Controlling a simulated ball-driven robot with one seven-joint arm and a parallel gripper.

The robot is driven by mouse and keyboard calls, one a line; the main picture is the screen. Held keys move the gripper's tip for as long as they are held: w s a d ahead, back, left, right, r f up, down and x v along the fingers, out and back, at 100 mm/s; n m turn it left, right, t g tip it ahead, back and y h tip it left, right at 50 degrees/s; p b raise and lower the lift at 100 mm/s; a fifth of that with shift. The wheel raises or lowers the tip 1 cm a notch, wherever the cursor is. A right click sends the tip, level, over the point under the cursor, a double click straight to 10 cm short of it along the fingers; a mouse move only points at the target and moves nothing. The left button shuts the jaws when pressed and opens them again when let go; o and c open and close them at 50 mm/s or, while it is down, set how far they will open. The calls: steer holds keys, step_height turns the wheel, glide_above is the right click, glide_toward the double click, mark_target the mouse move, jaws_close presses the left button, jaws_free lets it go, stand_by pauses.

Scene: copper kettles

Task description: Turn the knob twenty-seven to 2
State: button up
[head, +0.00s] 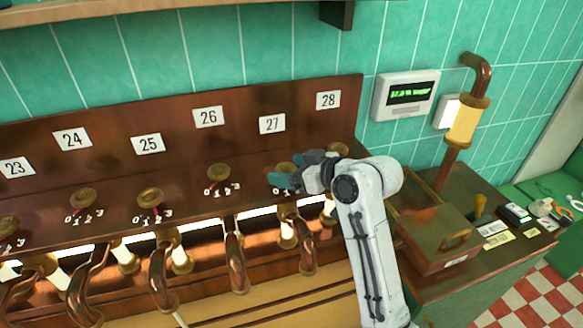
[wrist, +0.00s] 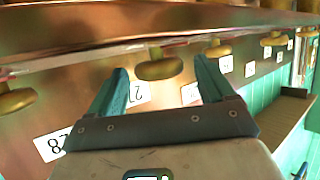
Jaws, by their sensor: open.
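Knob twenty-seven (head: 284,167) is a round brass knob on the copper panel under the "27" label (head: 272,123). In the head view it is partly covered by my gripper (head: 296,171), and the digits around it are mostly hidden. In the wrist view the picture is upside down, and the knob (wrist: 158,66) lies between the teal fingertips of my gripper (wrist: 161,72). The fingers are open, with a gap on each side of the knob. Which digit the knob points to cannot be seen.
Knob twenty-eight (head: 339,149) is close on the right, and knob twenty-six (head: 218,172) is on the left. Curved copper pipes (head: 236,262) hang below the panel. A copper box (head: 430,225) and a counter with small items stand on the right.

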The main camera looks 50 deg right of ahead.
steer(key=shift+c, duration=0.4)
steer(key=c, duration=1)
steer(key=shift+d, duration=0.1)
steer(key=shift+d+n+y, duration=0.15)
steer(key=shift+n+y, duration=0.85)
steer(key=shift+y, duration=0.2)
steer(key=shift+w+d+n+g+y, duration=0.15)
steer(key=shift+n+g+y, duration=0.65)
steer(key=shift+n+y, duration=1.1)
steer(key=shift+y, duration=0.3)
steer(key=o, duration=1.1)
